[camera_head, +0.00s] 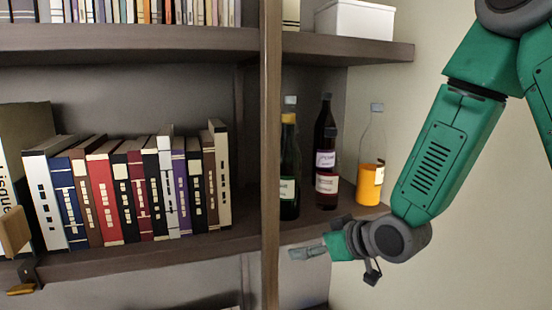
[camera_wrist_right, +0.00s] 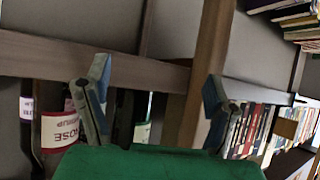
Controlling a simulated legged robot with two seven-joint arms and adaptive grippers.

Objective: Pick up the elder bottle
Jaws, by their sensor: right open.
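Several bottles stand on the shelf right of the post; I cannot read "elder" on any label. A dark bottle with a purple-lettered label (camera_head: 325,158) stands behind a dark red-labelled bottle (camera_head: 327,183), which reads as rose, upside down, in the right wrist view (camera_wrist_right: 62,128). The purple-lettered label also shows there (camera_wrist_right: 27,108). A green bottle (camera_head: 289,165) is at left, and a clear bottle with orange liquid (camera_head: 370,184) at right. My right gripper (camera_head: 308,252) is open and empty, below and in front of the bottles; its parted fingers show in the wrist view (camera_wrist_right: 152,98).
A vertical post (camera_head: 270,150) separates the bottles from a row of books (camera_head: 135,190) on the left. The shelf board (camera_head: 150,258) runs under both. A white box (camera_head: 355,22) sits on the shelf above. A wall (camera_head: 450,230) closes the right side.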

